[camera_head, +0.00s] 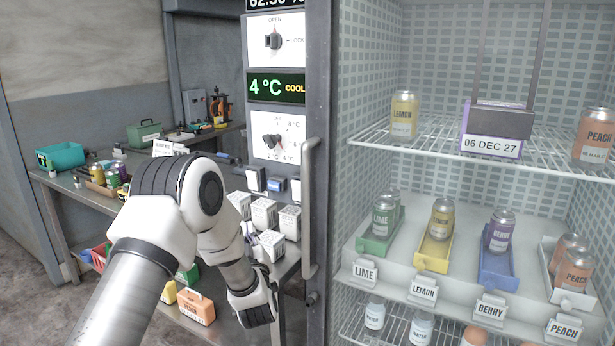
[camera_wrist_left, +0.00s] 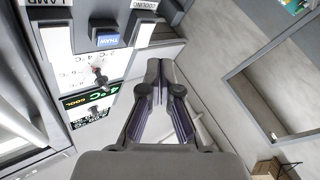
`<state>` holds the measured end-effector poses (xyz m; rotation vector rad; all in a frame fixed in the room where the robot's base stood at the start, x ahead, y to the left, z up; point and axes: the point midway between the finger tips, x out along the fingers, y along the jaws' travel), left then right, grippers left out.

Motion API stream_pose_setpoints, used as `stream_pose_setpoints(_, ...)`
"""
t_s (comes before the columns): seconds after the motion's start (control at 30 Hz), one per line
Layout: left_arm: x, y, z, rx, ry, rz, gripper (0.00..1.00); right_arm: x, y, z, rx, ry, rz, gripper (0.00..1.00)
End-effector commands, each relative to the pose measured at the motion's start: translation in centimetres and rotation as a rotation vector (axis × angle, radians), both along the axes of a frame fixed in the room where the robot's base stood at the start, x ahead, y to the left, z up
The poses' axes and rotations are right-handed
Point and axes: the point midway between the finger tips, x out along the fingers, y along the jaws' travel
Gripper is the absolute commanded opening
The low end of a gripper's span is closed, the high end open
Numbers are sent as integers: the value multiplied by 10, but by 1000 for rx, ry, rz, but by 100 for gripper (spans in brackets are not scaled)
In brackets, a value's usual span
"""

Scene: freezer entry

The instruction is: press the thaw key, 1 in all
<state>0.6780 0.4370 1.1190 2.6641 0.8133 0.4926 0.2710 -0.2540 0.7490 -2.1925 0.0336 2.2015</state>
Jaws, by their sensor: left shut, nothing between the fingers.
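The thaw key is a blue key marked THAW (camera_wrist_left: 107,40) in the left wrist view, set in a dark frame on the freezer's control panel. In the head view it is the small blue key (camera_head: 276,185) between two pale keys, below the lower dial. My left gripper (camera_wrist_left: 157,68) is shut and empty in the wrist view, apart from the key, with its fingertips to the right of and below it in that picture. In the head view my left arm bends down before the panel, and its fingers are hard to make out. My right gripper is out of view.
The panel also bears a lower dial (camera_head: 273,141), a green 4 °C display (camera_head: 275,87) and an upper lock dial (camera_head: 273,40). A vertical door handle (camera_head: 309,210) stands right of the keys. White boxes (camera_head: 265,213) sit on the bench behind. Open freezer shelves (camera_head: 450,138) lie at the right.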

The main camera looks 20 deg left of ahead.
Motion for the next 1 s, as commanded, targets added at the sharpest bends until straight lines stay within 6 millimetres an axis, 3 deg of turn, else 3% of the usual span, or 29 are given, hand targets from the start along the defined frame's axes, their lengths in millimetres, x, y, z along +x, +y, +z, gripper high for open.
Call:
stream_pose_setpoints(0.03, 1, 5, 28, -4, -34, 9, 0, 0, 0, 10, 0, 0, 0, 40)
stream_pose_setpoints(0.1, 1, 9, 50, -9, -64, 15, 0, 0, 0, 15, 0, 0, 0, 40)
stream_pose_setpoints(0.2, 1, 10, 65, -13, -86, 17, 0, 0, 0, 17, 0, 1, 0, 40)
stream_pose_setpoints(0.67, 5, 9, 67, -10, -91, 15, 0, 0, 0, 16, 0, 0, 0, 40)
stream_pose_setpoints(1.0, 49, 6, 67, -9, -90, 15, 0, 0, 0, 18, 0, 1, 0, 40)
